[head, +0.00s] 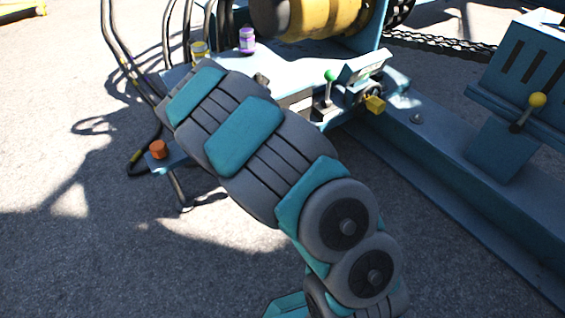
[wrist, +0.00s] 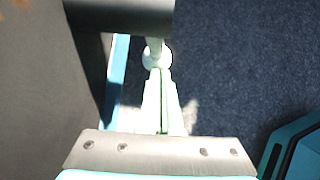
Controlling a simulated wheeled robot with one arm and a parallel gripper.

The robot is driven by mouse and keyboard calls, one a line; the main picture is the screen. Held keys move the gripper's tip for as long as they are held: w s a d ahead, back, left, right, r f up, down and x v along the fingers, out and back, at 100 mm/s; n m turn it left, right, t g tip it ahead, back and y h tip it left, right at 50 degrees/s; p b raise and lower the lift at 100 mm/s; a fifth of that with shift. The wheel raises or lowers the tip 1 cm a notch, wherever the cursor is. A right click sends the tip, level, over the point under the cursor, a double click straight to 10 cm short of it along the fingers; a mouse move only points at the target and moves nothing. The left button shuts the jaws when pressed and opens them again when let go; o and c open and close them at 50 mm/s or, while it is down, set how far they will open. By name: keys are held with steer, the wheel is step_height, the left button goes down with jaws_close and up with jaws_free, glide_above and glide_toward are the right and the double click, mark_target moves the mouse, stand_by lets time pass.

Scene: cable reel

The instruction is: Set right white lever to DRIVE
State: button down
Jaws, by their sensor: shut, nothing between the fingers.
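In the wrist view a white round knob on a short pale stem, apparently a white lever (wrist: 155,55), stands just ahead of my fingertips. My gripper (wrist: 160,73) is shut, with its two pale fingers together and nothing between them. The tips overlap the knob's lower edge in the picture; I cannot tell whether they touch it. The stem runs up towards a dark cylinder. No DRIVE marking is readable. In the head view my arm covers the white lever and my gripper.
A yellow-knobbed lever (head: 537,99) is far right. An orange knob (head: 158,149) is left. A purple canister (head: 247,40) stands behind. Open asphalt lies at lower left.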

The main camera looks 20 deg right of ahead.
steer(key=shift+h, duration=0.5)
steer(key=shift+w+d+f+p, duration=0.1)
steer(key=shift+w+d+p, duration=0.15)
steer(key=shift+d+p, duration=0.5)
steer(key=shift+w+d+r+p, duration=0.1)
steer(key=shift+w+d+p, duration=0.15)
steer(key=shift+d+p, duration=0.5)
steer(key=shift+w+d+f+p, duration=0.1)
steer(key=shift+w+d+p, duration=0.15)
steer(key=shift+d+p, duration=0.5)
steer(key=shift+d, duration=0.25)
steer(key=v, duration=0.7)
steer(key=shift+s+a+r+p, duration=0.15)
steer(key=shift+a+r+p, duration=0.1)
steer(key=shift+a+p, duration=0.1)
